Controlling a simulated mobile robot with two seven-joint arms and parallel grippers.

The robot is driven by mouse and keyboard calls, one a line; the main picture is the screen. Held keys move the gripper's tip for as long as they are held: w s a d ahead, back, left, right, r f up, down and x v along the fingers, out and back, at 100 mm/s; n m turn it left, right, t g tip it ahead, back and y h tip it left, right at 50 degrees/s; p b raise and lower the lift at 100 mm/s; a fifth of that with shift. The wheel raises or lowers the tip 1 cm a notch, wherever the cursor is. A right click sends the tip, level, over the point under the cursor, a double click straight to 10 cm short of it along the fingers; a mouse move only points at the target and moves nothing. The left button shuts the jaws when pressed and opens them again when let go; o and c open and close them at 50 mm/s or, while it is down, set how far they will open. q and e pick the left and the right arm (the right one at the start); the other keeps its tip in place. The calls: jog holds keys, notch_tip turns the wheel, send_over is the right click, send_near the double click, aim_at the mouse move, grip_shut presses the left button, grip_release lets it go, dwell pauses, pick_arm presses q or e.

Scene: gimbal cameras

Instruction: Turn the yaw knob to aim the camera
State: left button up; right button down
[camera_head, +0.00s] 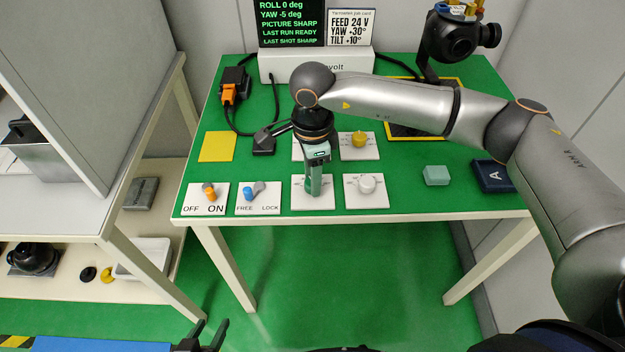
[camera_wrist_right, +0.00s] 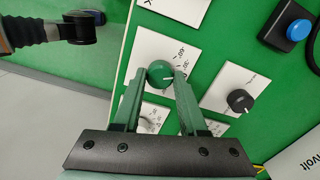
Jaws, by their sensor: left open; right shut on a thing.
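My right gripper (camera_head: 314,186) points down at the front row of knob plates. In the right wrist view its fingers (camera_wrist_right: 160,84) are closed on a round green knob (camera_wrist_right: 159,72) with a white pointer line, on a white plate (camera_head: 298,203). The plate's label is too small to read. A gimbal camera (camera_head: 450,40) hangs at the back right. The display (camera_head: 290,22) reads YAW -5 deg and ROLL 0 deg. The job card (camera_head: 351,27) reads FEED 24 V, YAW +30°, TILT +10°. My left gripper (camera_head: 205,337) is open and empty below the table's front.
A white knob (camera_head: 367,183) and a yellow knob (camera_head: 359,139) stand close by. A black knob (camera_wrist_right: 239,100) shows in the wrist view. The OFF/ON switch (camera_head: 209,192) and FREE/LOCK switch (camera_head: 252,190) are at left. A mint block (camera_head: 436,175) lies right.

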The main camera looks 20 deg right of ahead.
pick_arm(q)
jog(key=shift+w+d, duration=0.15)
jog(key=shift+w, duration=0.2)
pick_arm(e)
jog(key=shift+n, duration=0.4)
jog(key=shift+c, duration=2.2)
grip_release()
pick_arm(q)
jog(key=shift+s+f, duration=0.1)
jog(key=shift+s, duration=0.1)
pick_arm(e)
jog(key=shift+r, duration=0.3)
notch_tip(320, 180, up, 12)
